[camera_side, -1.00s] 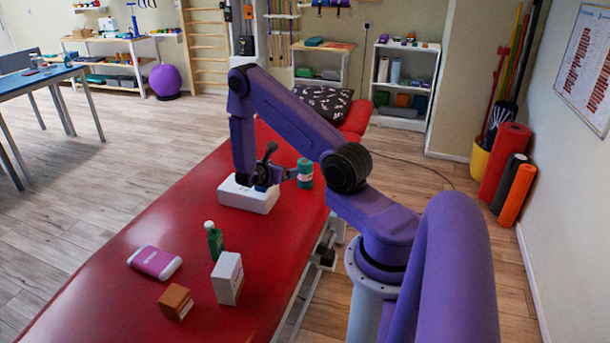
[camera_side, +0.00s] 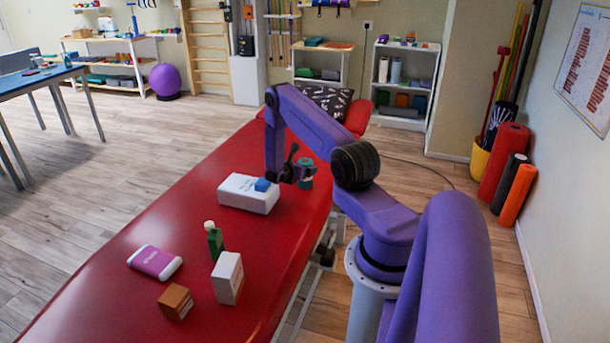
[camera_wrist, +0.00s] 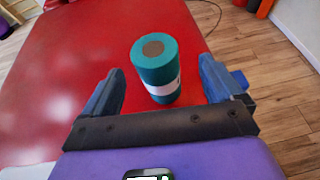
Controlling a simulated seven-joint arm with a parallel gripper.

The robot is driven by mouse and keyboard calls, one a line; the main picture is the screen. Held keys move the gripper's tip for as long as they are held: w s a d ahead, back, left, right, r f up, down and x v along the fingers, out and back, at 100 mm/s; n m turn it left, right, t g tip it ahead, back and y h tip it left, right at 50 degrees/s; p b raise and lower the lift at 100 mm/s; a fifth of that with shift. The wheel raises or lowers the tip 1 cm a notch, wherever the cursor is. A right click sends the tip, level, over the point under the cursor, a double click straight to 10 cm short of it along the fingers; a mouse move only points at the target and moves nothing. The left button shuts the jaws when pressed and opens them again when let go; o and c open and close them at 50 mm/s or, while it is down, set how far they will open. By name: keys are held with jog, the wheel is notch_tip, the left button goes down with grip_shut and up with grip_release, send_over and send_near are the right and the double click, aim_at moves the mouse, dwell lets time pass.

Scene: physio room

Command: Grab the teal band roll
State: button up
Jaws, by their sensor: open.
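The teal band roll (camera_wrist: 155,72) stands upright on the red treatment table, with a white label band around it and a brown core on top. In the wrist view it lies ahead of and between the two blue fingers of my gripper (camera_wrist: 165,85), apart from both. My gripper is open and empty. In the side view the roll (camera_side: 306,172) is partly hidden behind my gripper (camera_side: 284,180), which hangs just beside it above the table.
A white box (camera_side: 246,196) lies close to my gripper. A green bottle (camera_side: 215,240), white carton (camera_side: 228,278), small brown box (camera_side: 175,301) and magenta pack (camera_side: 155,262) stand nearer the front. The red table (camera_side: 120,300) is otherwise clear around the roll.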

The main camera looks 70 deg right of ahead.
jog(key=shift+w+x, duration=0.1)
jog(key=shift+x, duration=1.3)
jog(key=shift+w+x, duration=0.15)
jog(key=shift+x, duration=1.25)
jog(key=shift+r, duration=0.1)
jog(key=c, duration=1.3)
jog(key=shift+o, duration=0.2)
jog(key=shift+r, duration=0.1)
